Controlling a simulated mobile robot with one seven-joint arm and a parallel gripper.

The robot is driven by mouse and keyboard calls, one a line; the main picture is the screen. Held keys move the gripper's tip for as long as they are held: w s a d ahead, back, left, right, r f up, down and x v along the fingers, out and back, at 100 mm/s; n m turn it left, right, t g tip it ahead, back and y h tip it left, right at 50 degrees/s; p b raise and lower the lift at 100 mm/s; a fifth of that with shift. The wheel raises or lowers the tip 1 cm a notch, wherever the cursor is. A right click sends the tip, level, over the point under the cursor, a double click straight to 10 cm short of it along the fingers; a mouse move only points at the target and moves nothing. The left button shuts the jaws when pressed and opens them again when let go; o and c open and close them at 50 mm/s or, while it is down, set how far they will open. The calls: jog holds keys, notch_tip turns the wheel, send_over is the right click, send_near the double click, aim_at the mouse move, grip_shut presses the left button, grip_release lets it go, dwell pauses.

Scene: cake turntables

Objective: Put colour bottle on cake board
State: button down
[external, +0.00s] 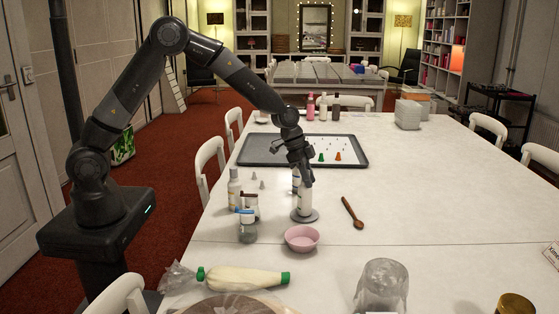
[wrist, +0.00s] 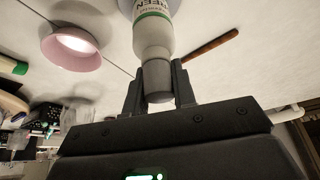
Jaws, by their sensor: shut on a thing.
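The colour bottle (external: 304,201) is white, with a green band and a grey cap in the wrist view (wrist: 152,40). My gripper (external: 304,181) is shut on its cap from above, with one finger on each side in the wrist view (wrist: 157,82). The bottle is upright over a small grey round disc (external: 313,216), which looks like the cake board. I cannot tell whether the bottle's base touches the disc. The bottle's base is out of the wrist view.
A pink bowl (external: 302,238) stands just in front of the disc. A wooden spoon (external: 352,212) lies to the right. Several bottles and jars (external: 247,228) stand close on the left. A dark-rimmed tray (external: 262,150) with small cones lies behind.

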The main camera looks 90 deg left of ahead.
jog(key=shift+f, duration=0.1)
jog(key=c, duration=1.2)
grip_release()
jog(key=v, duration=1.2)
jog(key=s+d+r, duration=0.7)
jog(key=s+d+r+n, duration=0.1)
jog(key=s+d, duration=0.2)
jog(key=s, duration=0.6)
jog(key=s+d+r+n, duration=0.1)
jog(key=s+d+r, duration=0.1)
jog(key=s, duration=0.7)
jog(key=s+d+r+n+t+y, duration=0.1)
jog(key=s+d, duration=0.4)
jog(key=s, duration=0.4)
jog(key=shift+s+r, duration=0.25)
